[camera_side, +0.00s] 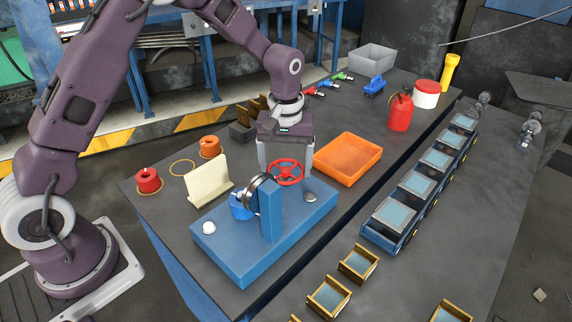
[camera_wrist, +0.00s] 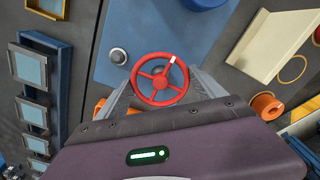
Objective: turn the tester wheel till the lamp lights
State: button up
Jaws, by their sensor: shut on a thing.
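The red tester wheel (camera_side: 286,171) stands over the blue tester base (camera_side: 235,262). It also shows in the wrist view (camera_wrist: 160,79), with a white mark at the upper right of its rim. My gripper (camera_side: 284,168) reaches down over the wheel and is shut on it, one finger on each side; the wrist view shows the gripper (camera_wrist: 162,86) too. A white dome (camera_side: 209,228) sits at the base's left end, and a grey dome (camera_side: 310,196) sits near the wheel. Which is the lamp, and whether it is lit, I cannot tell.
A blue post with dark rings (camera_side: 260,188) stands left of the wheel. An orange tray (camera_side: 348,157) lies close on the right. A red bottle (camera_side: 400,112) stands farther back.

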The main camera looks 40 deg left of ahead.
aim_at(285, 169)
jog(key=m, duration=0.7)
jog(key=shift+a+r, duration=0.1)
jog(key=m, duration=0.6)
jog(key=shift+a+m, duration=0.1)
jog(key=shift+m, duration=0.2)
jog(key=m, duration=0.7)
jog(key=shift+w, duration=0.1)
jog(key=m, duration=0.6)
jog(key=shift+w+m, duration=0.1)
jog(key=shift+m, duration=0.3)
jog(key=o, duration=1.4)
jog(key=shift+c, duration=0.2)
notch_tip(285, 169, up, 7)
jog(key=shift+r, duration=0.1)
